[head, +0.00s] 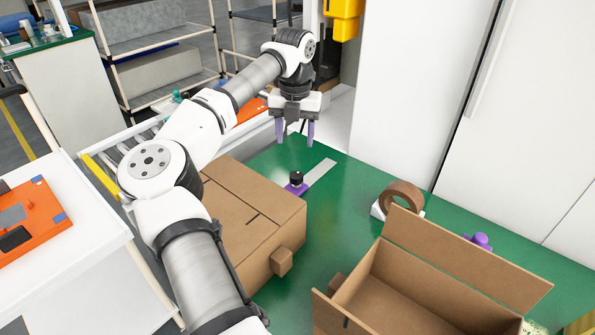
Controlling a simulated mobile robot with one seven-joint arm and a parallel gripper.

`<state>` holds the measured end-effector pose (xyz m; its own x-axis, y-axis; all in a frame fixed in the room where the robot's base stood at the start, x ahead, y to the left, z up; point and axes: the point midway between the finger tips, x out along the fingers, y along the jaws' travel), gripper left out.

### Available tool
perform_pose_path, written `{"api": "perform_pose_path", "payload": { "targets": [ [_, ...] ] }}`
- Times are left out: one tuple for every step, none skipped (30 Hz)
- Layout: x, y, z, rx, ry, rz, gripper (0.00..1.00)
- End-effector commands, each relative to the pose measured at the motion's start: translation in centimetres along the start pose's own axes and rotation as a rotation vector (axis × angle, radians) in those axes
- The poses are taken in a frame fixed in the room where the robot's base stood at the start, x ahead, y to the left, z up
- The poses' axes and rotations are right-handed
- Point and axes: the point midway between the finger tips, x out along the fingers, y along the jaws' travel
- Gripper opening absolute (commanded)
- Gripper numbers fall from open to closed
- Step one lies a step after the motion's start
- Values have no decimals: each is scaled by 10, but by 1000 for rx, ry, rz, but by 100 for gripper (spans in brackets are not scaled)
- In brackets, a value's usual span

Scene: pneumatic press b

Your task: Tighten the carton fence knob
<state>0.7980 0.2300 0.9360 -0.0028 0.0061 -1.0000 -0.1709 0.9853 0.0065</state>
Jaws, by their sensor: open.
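A small black knob (297,178) sits on a purple base (295,188) on the green table, at the end of a flat pale metal strip (321,172). It stands just behind the closed carton (270,215). My gripper (294,140) points down with its two purple fingers apart and empty. In the picture it hangs above the knob, near the back edge of the table; the gap in depth is hard to judge. A second purple fitting (479,241) stands at the right behind the open carton, partly hidden by its flap.
An open carton (400,275) with raised flaps fills the front right. A brown tape roll (402,196) stands behind it. A white wall panel (410,90) borders the table. Green table (345,225) is clear between the cartons. A roller conveyor (125,150) lies left.

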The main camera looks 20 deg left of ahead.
Motion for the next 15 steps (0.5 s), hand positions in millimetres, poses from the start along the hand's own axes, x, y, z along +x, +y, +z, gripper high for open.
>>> {"api": "perform_pose_path", "payload": {
  "targets": [
    [9,-1,-1,2,3,-3,55],
    [15,-1,-1,2,3,-4,55],
    [23,-1,-1,2,2,-5,55],
    [29,-1,-1,2,3,-6,55],
    [36,-1,-1,3,3,-5,55],
    [45,-2,-1,3,3,-6,55],
    [51,-2,-1,3,3,-7,55],
    [58,-2,-1,3,3,-7,55],
    [66,-3,-1,5,2,-7,55],
    [72,-3,-1,5,1,-8,55],
    [78,-3,-1,5,2,-8,55],
    [86,-3,-1,4,2,-7,55],
    [91,-3,0,5,1,-8,55],
    [96,-3,0,5,1,-9,55],
    [102,-3,0,5,0,-8,55]
  ]
}}
